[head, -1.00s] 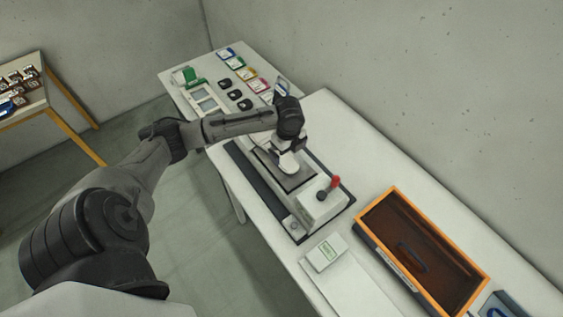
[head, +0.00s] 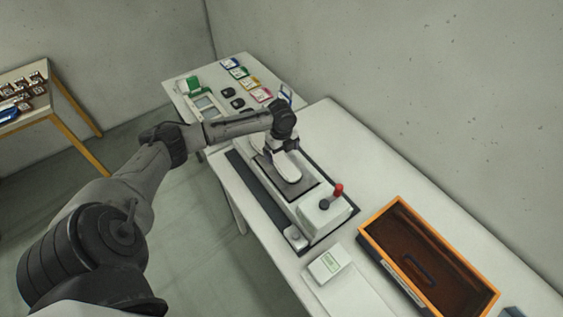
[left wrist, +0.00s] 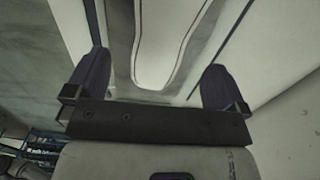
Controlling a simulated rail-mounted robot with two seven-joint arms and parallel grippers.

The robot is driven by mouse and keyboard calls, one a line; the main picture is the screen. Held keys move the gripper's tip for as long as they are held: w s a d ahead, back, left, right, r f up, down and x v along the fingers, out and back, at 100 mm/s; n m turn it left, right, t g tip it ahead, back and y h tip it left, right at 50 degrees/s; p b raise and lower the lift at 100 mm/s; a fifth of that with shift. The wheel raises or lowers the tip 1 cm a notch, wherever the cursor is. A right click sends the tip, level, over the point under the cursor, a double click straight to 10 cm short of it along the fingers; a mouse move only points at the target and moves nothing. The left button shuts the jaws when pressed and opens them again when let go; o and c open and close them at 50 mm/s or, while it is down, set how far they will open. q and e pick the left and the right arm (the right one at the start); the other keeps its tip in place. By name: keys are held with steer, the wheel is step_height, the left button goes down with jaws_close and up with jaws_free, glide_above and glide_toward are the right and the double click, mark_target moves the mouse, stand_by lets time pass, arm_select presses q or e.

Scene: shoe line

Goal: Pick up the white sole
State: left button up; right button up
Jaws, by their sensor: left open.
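The white sole (head: 287,168) lies lengthwise on the dark plate of the grey-and-white machine on the bench. Its near rounded end is in plain sight; the far part is hidden under my left gripper (head: 283,144). In the left wrist view the pale sole (left wrist: 165,45), with a dark line inside its edge, runs between the two spread fingers of the left gripper (left wrist: 156,65). Gaps show on both sides, and the fingers look clear of it. The left gripper is open. The right gripper is not in view.
The machine (head: 322,212) has a red-knobbed lever (head: 338,189) at its near end. A small white box (head: 329,264) and an orange-rimmed brown tray (head: 377,246) are nearer. Coloured cards (head: 250,83) and dark pieces lie at the back. The bench right of the machine is clear.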

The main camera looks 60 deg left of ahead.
mark_target(282, 160)
arm_select(q)
steer(key=shift+w+f, duration=0.1)
steer(key=shift+f, duration=2.5)
steer(key=c, duration=1.1)
steer(key=shift+r, duration=0.15)
